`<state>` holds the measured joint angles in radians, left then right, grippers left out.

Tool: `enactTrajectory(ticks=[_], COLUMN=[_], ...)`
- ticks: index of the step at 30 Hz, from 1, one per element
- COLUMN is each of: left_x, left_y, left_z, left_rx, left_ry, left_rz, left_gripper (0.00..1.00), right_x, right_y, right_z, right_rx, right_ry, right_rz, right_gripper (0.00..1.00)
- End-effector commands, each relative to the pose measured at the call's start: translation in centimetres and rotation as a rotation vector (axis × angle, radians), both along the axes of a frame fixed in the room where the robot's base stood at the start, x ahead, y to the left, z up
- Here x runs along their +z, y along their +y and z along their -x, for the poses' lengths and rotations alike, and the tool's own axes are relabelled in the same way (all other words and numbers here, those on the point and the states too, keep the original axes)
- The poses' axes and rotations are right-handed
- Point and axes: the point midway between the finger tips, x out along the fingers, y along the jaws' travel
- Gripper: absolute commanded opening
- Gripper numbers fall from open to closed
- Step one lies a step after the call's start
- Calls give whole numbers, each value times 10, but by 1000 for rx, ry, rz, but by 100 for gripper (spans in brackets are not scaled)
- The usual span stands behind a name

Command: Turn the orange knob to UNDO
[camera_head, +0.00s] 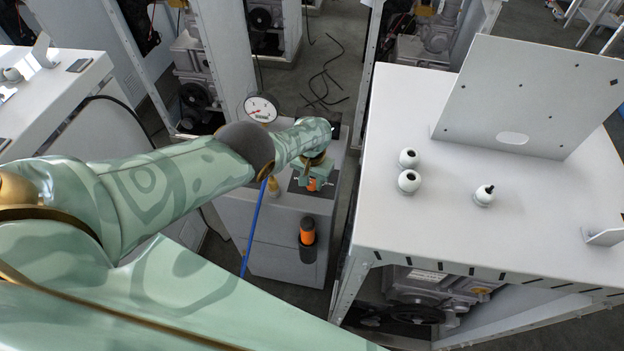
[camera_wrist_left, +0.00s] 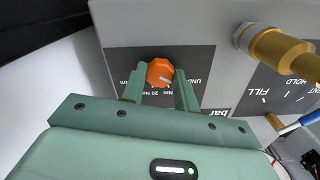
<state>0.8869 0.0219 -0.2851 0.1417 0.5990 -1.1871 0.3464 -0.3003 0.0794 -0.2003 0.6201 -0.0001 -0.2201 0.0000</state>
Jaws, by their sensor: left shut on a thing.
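The orange knob (camera_wrist_left: 159,72) sits on a dark dial panel (camera_wrist_left: 196,62) on a grey box. A pale pointer line on the knob slants toward the lower right. The label UNDO, partly cut off, is printed right of the knob, and 20 Nm is printed below it. My left gripper (camera_wrist_left: 160,80) is shut on the knob, one finger at each side. In the head view my left gripper (camera_head: 311,172) reaches down over the box, and a bit of the orange knob (camera_head: 313,184) shows. My right gripper is out of view.
A round gauge (camera_head: 261,108) stands behind my left arm. A brass fitting (camera_wrist_left: 275,48) and a FILL panel (camera_wrist_left: 262,92) lie right of the knob. An orange-topped cylinder (camera_head: 307,231) is on the box front. A white table (camera_head: 450,215) stands at the right.

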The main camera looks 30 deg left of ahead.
Motion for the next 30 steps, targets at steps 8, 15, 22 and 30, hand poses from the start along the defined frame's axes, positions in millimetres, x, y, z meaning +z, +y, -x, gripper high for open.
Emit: enactTrajectory(ticks=[8,15,22,30], left_x=[1,1,0,27], left_y=[0,0,0,0], left_z=[-1,-1,-1,-1], left_rx=[11,10,9,8], left_ry=[-2,-3,-1,-3], left_rz=[1,1,1,1], left_gripper=[7,52,52,52], right_x=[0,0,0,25], right_y=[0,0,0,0], right_z=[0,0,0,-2], right_rx=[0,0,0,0], right_ry=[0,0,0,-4], right_rz=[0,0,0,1], right_gripper=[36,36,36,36])
